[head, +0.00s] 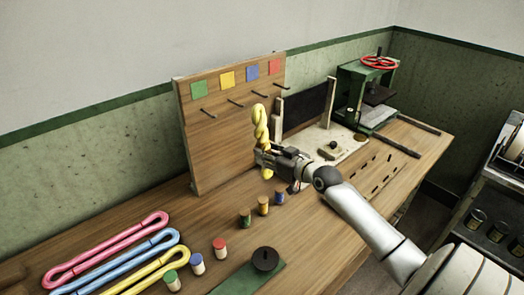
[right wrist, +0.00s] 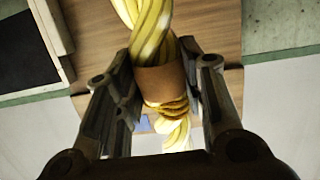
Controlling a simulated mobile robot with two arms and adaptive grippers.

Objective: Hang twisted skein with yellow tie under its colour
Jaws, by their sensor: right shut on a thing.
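My right gripper (head: 266,155) is shut on the yellow twisted skein (head: 260,122) and holds it upright, above the table and in front of the peg board (head: 205,155). In the right wrist view the skein (right wrist: 153,22) runs between the fingers (right wrist: 165,100), with a brown band (right wrist: 160,80) and a yellow tie (right wrist: 170,108) around it. The board carries green (head: 199,89), yellow (head: 227,79), blue (head: 252,72) and red (head: 274,67) squares. A peg sticks out below each; the yellow one's peg (head: 235,103) is bare. My left gripper is out of view.
Pink (head: 105,250), blue (head: 125,262) and yellow (head: 150,272) looped skeins lie at the front left. Several small spools (head: 263,205) stand on the table below the gripper. A green press (head: 368,95) with a red wheel stands at the back right.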

